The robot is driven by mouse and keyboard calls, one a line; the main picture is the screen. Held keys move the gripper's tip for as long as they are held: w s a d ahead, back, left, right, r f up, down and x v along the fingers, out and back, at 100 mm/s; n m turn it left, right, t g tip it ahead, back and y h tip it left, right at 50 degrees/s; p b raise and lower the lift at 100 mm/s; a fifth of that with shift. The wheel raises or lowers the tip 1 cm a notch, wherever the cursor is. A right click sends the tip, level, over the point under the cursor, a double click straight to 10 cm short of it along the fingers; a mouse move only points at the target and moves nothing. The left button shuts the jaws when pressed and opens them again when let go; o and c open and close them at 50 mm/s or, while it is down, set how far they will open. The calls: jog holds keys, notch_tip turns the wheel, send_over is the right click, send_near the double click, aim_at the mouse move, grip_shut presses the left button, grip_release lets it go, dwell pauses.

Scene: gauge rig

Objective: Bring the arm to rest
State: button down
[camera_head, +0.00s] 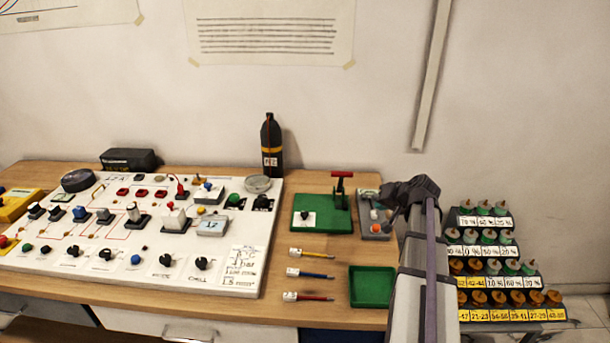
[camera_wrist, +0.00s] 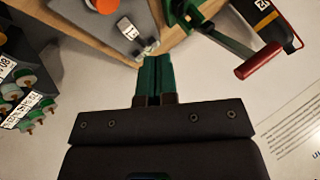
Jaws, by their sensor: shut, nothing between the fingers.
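My gripper (camera_wrist: 155,62) shows in the wrist view with its green fingers together and nothing between them. Its tips point towards the edge of the grey plate, which bears an orange knob and a small labelled part; I cannot tell how far apart they are. In the head view my arm rises at the right of the bench, its dark wrist beside the grey plate (camera_head: 376,232). The fingers are not clear there.
A green base with a red T-handle (camera_head: 340,176) stands left of the wrist, and a dark bottle (camera_head: 271,150) behind. A green tray (camera_head: 372,287), several thin tools and a white control panel (camera_head: 225,270) lie on the bench. A stepped rack (camera_head: 512,315) stands right of my arm.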

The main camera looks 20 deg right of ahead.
aim_at(311, 297)
jog(key=s+a+f+g, duration=0.1)
jog(key=s+a, duration=0.1)
jog(key=a, duration=0.1)
jog(key=s+a+f+g, duration=0.1)
jog(key=s+a+g, duration=0.1)
jog(key=a, duration=0.1)
jog(key=s+a+f+n+g, duration=0.1)
jog(key=s+a, duration=0.1)
jog(key=a, duration=0.1)
jog(key=shift+s+a+f+g+y, duration=0.25)
jog(key=shift+s+f+g+y, duration=0.05)
jog(key=shift+s+f+g, duration=0.1)
jog(key=s+a+n+g, duration=0.1)
jog(key=s+a, duration=0.1)
jog(key=a, duration=0.4)
jog(key=s+a+f+n+g+h, duration=0.1)
jog(key=s+a+n+g, duration=0.1)
jog(key=a, duration=0.5)
jog(key=s+a+n+g, duration=0.1)
jog(key=s+a, duration=0.1)
jog(key=a, duration=0.5)
jog(key=shift+f+h, duration=0.2)
jog(key=shift+h, duration=0.1)
jog(key=a+n, duration=0.1)
jog(key=a, duration=0.2)
jog(key=a+n, duration=0.1)
jog(key=a, duration=0.3)
jog(key=shift+s+a+n, duration=0.1)
jog(key=shift+s+n, duration=0.05)
jog(key=shift+n, duration=0.15)
